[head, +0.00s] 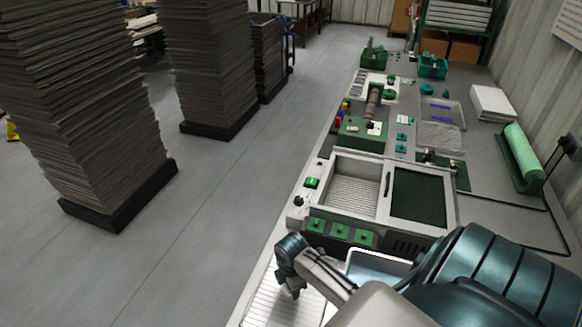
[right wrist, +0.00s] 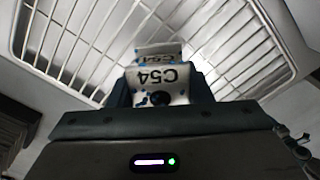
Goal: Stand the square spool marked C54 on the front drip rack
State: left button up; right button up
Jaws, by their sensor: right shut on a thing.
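The square spool marked C54 (right wrist: 163,76) is white with blue specks and black lettering, which reads upside down in the right wrist view. My right gripper (right wrist: 160,98) is shut on it, with a dark finger on each side. Behind the spool is a pale wire drip rack (right wrist: 92,38) with parallel bars. I cannot tell whether the spool touches the bars. In the head view, a white ribbed rack (head: 268,303) lies at the bottom, by my right wrist; the spool is not distinguishable there. My left gripper is not in view.
A ribbed white basin (head: 351,185) and a dark green panel (head: 418,197) lie farther along the bench. Green blocks (head: 340,232) and a white tray (head: 378,267) are close to my right arm. Tall sheet stacks (head: 85,100) stand on the floor at left.

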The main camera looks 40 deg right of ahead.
jog(key=shift+f, duration=0.15)
jog(key=o, duration=0.8)
jog(key=shift+o, duration=0.2)
notch_tip(320, 180, up, 11)
jog(key=b, duration=0.2)
jog(key=shift+b, duration=0.4)
jog(key=shift+r, duration=0.65)
